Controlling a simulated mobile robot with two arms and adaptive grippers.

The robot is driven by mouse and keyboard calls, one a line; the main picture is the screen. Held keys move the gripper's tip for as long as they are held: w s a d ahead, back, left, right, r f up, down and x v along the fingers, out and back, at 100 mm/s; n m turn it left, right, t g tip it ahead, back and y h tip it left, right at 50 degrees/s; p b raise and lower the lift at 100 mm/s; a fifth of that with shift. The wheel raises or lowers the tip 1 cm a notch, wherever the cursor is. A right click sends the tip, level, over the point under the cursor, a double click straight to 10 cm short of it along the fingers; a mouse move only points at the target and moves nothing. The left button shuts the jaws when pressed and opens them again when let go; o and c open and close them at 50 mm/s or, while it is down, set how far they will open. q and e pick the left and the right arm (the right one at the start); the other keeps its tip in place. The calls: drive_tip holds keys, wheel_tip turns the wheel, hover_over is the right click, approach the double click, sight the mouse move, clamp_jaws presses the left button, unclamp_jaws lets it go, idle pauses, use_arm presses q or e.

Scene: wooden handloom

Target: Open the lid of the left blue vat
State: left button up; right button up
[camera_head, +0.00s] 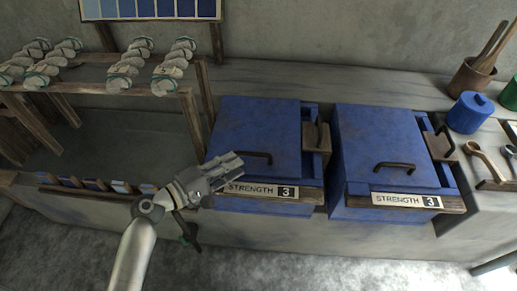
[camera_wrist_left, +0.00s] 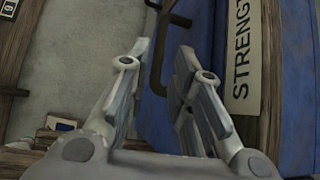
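The left blue vat (camera_head: 255,125) stands on the counter with its lid down. A dark bar handle (camera_head: 258,154) is on the lid near its front edge, above a "STRENGTH 3" label (camera_head: 262,190). My left gripper (camera_head: 232,163) is at the vat's front left corner, its fingertips close to the handle's left end. In the left wrist view, the two fingers (camera_wrist_left: 163,52) are apart, and the dark handle (camera_wrist_left: 157,65) shows in the gap between them. I cannot tell whether they touch it. My right gripper is not in view.
A second blue vat (camera_head: 385,145), also closed, stands to the right. A wooden rack (camera_head: 150,90) with twisted yarn skeins is at the left. A blue jar (camera_head: 469,112), a tool pot (camera_head: 472,77) and spoons (camera_head: 485,160) are at the far right.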

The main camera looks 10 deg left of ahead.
sight(253, 153)
use_arm(q)
drive_tip(key=x, duration=0.5)
drive_tip(key=shift+r, duration=0.1)
drive_tip(key=x, duration=0.2)
drive_tip(key=shift+w+d+p, duration=0.2)
drive_tip(key=shift+w+p, duration=0.05)
drive_tip(key=shift+p, duration=0.1)
drive_tip(key=shift+w, duration=0.1)
drive_tip(key=shift+d, duration=0.1)
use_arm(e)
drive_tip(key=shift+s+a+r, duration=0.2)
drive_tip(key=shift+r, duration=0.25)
use_arm(q)
drive_tip(key=shift+c, duration=0.2)
clamp_jaws()
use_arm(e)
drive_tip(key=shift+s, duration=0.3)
